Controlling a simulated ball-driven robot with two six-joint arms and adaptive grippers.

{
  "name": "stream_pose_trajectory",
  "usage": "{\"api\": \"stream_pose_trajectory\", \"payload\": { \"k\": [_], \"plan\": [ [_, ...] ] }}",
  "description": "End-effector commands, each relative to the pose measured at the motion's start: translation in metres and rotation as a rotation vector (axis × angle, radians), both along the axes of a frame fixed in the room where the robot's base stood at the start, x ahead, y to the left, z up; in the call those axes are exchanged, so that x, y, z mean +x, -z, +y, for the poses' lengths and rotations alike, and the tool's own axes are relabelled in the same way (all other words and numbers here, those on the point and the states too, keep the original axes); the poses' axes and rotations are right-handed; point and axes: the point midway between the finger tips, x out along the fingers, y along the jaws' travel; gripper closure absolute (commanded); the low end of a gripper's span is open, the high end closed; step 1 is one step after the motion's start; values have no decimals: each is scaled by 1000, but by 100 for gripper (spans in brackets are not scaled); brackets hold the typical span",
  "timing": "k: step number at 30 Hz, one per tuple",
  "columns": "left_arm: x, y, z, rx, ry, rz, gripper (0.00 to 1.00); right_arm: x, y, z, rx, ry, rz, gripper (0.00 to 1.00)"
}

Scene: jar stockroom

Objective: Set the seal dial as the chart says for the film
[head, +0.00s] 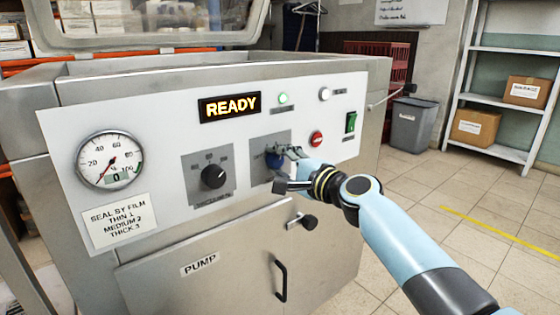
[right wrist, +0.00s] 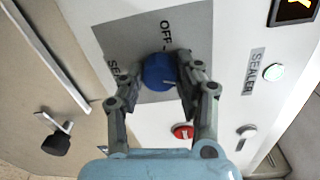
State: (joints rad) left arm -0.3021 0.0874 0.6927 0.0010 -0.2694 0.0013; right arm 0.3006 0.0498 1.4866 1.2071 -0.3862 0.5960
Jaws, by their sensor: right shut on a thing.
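A blue knob (right wrist: 158,72) sits on a grey plate (right wrist: 110,38) lettered "OFF" and "SE", the rest of that word hidden. My right gripper (head: 280,165) is shut on this knob, one finger on each side in the right wrist view (right wrist: 157,80). Its scale and pointer are mostly hidden by my fingers. The chart (head: 118,222) on the panel reads "SEAL BY FILM, THIN 1, MEDIUM 2, THICK 3". I cannot make out any film. My left gripper is not in view.
A black knob (head: 213,177) is left of the blue one. A gauge (head: 110,160), the READY display (head: 229,106), a red button (head: 316,139) and a green switch (head: 351,122) share the panel. A black door handle (head: 281,281) is below. Open floor lies right.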

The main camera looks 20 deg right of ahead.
Motion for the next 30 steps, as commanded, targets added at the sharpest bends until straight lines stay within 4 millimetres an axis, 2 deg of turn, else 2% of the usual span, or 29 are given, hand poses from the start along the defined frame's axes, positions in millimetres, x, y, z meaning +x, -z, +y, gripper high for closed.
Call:
{"api": "stream_pose_trajectory", "payload": {
  "k": [12,13,18,23,26,30],
  "plan": [
    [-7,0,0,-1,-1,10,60,0,2,0,4,1,5,98],
    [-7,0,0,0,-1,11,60,0,2,0,4,1,5,62],
    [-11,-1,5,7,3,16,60,0,1,0,3,1,3,43],
    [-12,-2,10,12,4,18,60,0,1,0,3,0,2,43],
    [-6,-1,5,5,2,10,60,-1,1,-1,3,0,2,43],
    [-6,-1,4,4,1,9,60,-14,1,-6,-1,1,2,43]
  ]
}}
